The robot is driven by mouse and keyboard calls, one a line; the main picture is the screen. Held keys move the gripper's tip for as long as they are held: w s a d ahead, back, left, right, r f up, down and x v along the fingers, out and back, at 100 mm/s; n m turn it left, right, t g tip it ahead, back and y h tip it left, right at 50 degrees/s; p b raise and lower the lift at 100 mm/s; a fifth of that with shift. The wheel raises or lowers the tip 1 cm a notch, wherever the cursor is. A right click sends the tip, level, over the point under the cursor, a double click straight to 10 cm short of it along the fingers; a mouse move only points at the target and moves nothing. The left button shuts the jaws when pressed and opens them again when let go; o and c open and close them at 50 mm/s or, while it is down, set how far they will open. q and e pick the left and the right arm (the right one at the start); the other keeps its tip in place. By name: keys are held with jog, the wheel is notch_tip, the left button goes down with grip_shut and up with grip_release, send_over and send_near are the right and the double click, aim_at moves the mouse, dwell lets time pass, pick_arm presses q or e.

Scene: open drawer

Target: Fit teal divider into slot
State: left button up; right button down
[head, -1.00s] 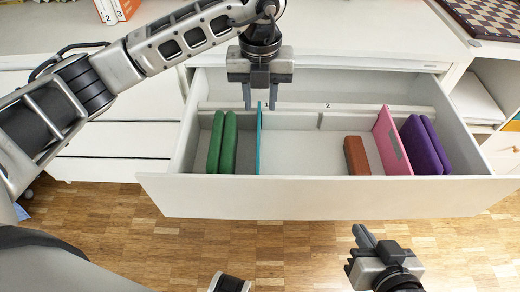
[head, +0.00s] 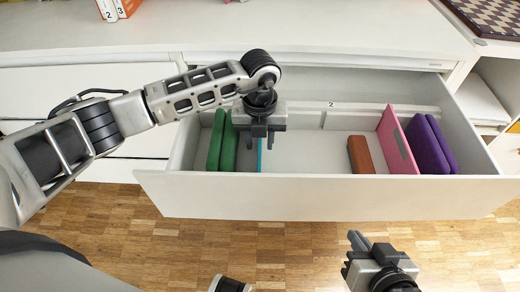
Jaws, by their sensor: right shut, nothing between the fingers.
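The teal divider (head: 259,158) stands upright in the open drawer (head: 320,195), just right of the green items; only a thin lower strip shows, the rest hidden by my gripper. My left gripper (head: 260,143) points down right above and in front of the divider. Its two fingers look apart, one on each side of the divider's line; contact cannot be told. A rail with the label 2 (head: 331,104) runs along the drawer's back; its part behind my gripper is hidden. My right gripper (head: 358,240) is shut and empty in front of the drawer, low over the floor.
Two green items (head: 222,143) stand at the drawer's left. A brown block (head: 360,155), a pink divider (head: 397,142) and purple items (head: 431,145) are at the right. The middle compartment is largely clear. The drawer's front wall stands close to my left gripper.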

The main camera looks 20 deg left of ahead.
pick_arm(q)
jog(key=shift+f, duration=0.8)
grip_shut()
jog(key=shift+r, duration=0.1)
